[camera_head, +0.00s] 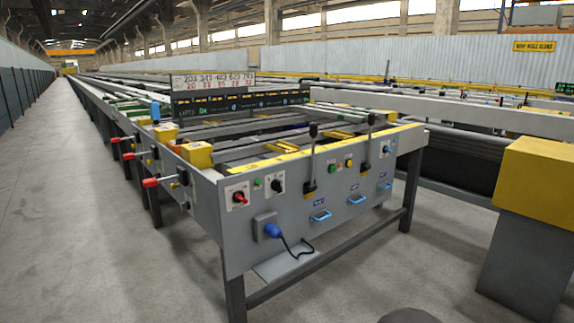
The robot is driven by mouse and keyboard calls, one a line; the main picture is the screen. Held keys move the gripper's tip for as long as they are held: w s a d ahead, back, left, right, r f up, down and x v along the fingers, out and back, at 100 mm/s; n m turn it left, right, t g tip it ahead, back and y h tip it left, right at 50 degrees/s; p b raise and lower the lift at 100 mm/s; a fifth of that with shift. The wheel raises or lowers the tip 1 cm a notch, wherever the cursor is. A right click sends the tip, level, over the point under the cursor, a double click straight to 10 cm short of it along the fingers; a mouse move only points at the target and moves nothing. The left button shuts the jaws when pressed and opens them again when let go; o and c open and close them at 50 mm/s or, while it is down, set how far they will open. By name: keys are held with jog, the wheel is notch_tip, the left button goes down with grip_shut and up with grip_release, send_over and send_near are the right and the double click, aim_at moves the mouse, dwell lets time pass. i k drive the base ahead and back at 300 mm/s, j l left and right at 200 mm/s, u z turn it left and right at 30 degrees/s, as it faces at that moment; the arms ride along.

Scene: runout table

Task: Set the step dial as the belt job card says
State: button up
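The grey front panel of the runout table (222,215) faces me at an angle. A white card (213,81) with rows of black and red numbers stands above the table. I cannot tell whether it is the belt job card, and its figures are not clearly legible. My gripper is not in view.
The panel also has a red rotary switch (239,197), a blue plug (272,231) with a hanging cable, two upright black levers (310,160) and blue pull handles (320,216). Red-tipped handles (152,182) jut from the left side. A yellow-topped post (540,180) stands right.

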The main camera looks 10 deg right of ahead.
aim_at(276, 185)
jog(key=u, duration=4.85)
jog(key=k+z, duration=0.7)
jog(key=z, duration=4.3)
